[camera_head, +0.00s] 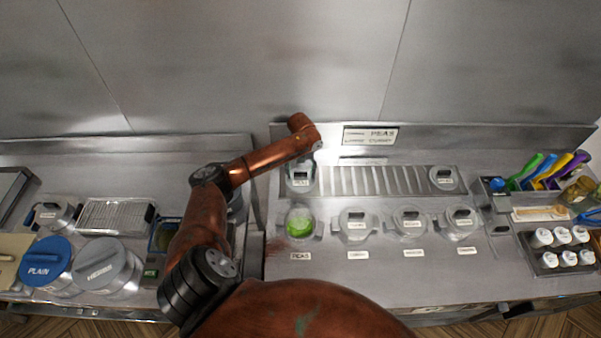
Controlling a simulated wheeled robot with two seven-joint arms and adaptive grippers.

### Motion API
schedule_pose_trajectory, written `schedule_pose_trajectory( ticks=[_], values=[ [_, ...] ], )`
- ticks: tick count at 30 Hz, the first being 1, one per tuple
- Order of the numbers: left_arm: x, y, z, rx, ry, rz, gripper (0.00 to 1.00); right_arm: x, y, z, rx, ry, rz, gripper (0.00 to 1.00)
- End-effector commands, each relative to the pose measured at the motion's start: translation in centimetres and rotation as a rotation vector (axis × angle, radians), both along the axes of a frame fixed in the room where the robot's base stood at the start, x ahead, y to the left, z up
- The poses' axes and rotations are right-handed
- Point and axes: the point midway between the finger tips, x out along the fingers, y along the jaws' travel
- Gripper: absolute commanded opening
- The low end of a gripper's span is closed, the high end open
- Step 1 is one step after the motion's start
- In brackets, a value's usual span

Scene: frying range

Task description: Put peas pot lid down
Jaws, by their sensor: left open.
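The peas pot (299,223) stands uncovered in the counter, with green peas showing inside, above a label reading PEAS. A grey lid (300,181) with a label on its handle, apparently the peas lid, rests at the left end of the ribbed metal rack (372,181) behind the pots. My left gripper (304,160) is just above and behind this lid, open. Its fingers are small and partly hidden by the wrist, so I cannot tell whether they touch the handle. My right gripper is not in view.
Several lidded pots (357,225) stand right of the peas pot. Another lid (443,178) lies at the rack's right end. At right are colored-handled utensils (540,170) and white-capped bottles (541,238). At left are large containers with blue (46,262) and grey (103,265) lids.

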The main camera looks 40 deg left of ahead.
Motion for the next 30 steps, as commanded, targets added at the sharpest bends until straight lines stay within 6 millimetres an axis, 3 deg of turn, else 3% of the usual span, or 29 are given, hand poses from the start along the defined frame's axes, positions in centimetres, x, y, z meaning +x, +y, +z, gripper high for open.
schedule_pose_trajectory(
  ticks=[8,21,30],
  values=[
    [0.1,0.0,2.2,0.0,-0.004,-0.002,0.59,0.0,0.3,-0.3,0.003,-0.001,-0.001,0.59],
    [0.1,0.0,10.7,0.0,-0.003,-0.001,0.59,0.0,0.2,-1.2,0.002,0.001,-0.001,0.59],
    [0.0,-0.1,12.3,-0.001,0.0,0.0,0.59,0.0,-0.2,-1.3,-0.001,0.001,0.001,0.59]
  ],
)
